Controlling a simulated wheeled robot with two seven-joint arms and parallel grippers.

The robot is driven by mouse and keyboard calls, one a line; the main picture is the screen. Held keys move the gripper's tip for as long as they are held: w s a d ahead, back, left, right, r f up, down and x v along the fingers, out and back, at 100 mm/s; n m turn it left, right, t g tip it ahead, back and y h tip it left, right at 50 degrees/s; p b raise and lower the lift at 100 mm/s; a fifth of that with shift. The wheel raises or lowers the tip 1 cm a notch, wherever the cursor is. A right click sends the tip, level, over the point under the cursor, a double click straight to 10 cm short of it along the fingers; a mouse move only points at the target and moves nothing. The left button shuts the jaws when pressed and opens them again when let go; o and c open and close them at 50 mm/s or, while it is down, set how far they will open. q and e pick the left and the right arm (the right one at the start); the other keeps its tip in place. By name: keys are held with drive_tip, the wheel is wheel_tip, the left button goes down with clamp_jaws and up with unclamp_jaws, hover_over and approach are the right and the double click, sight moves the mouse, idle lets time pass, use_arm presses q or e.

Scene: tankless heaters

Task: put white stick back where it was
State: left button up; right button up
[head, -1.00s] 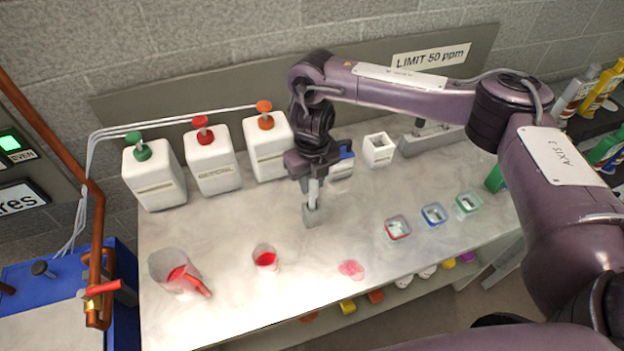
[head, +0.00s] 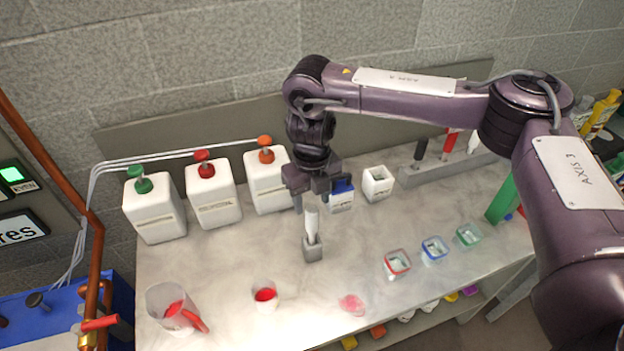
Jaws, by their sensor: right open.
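The white stick (head: 312,223) stands upright, with its lower end in a small grey block holder (head: 313,252) on the marble counter (head: 215,270). My right gripper (head: 311,201) is open just above the stick, with its fingers around or just over the stick's top. I cannot tell whether they touch it. A long grey rack (head: 440,176) at the back right holds a black stick (head: 420,149), a red stick (head: 450,141) and a white-topped one (head: 475,141). My left gripper is not in view.
White pump bottles (head: 215,195) line the back left. A blue-and-white box (head: 341,196) and a white open box (head: 378,183) stand behind the gripper. A pitcher (head: 172,308), a red-filled cup (head: 265,295) and small coloured containers (head: 397,263) are in front.

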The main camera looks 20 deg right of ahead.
wheel_tip(320, 180, up, 6)
drive_tip(key=shift+r, duration=0.1)
drive_tip(key=shift+s, duration=0.1)
idle(0.6)
